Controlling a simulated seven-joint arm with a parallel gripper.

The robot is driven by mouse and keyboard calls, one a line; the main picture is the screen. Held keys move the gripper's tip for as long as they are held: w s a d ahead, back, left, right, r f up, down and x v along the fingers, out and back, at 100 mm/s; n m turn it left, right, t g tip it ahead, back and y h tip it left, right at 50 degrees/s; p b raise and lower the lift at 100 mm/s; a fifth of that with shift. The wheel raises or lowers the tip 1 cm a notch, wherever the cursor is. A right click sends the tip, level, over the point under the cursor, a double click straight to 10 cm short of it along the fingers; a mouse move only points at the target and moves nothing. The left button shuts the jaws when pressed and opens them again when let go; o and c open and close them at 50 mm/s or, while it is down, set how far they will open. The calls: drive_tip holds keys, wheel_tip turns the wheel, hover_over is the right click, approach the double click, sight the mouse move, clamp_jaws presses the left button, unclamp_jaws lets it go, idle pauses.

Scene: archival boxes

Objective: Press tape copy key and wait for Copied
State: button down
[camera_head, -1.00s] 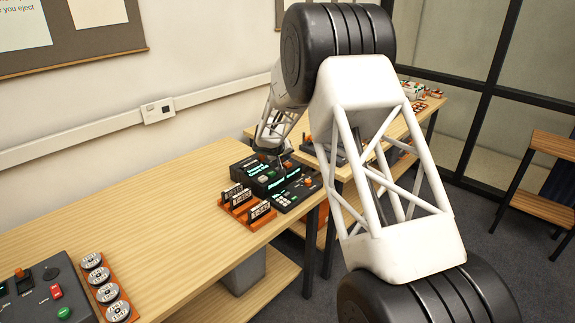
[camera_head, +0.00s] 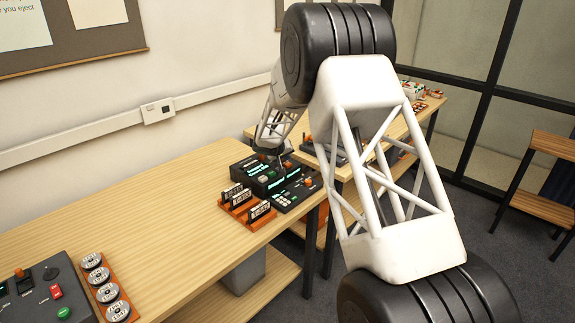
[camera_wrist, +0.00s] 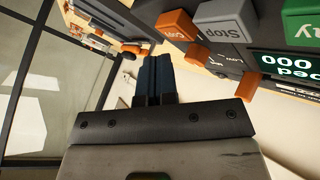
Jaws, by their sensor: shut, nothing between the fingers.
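The dark tape machine (camera_head: 262,172) stands at the right end of the wooden bench in the head view, with lit teal displays. In the wrist view its keys appear at the top: an orange Copy key (camera_wrist: 172,26), a grey Stop key (camera_wrist: 222,20) and a green key (camera_wrist: 301,24) cut by the frame edge. Contact cannot be told.
An orange rack of labelled cassettes (camera_head: 243,207) stands in front of the machine. An orange tray of round reels (camera_head: 107,290) and another grey console (camera_head: 45,290) are at the near left. The middle of the bench (camera_head: 150,215) is clear. An orange knob (camera_wrist: 248,83) sticks out beside the display.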

sight(286, 164)
drive_tip(key=shift+f, duration=0.85)
idle(1.4)
drive_tip(key=shift+r, duration=0.85)
drive_tip(key=shift+r, duration=2.5)
idle(1.8)
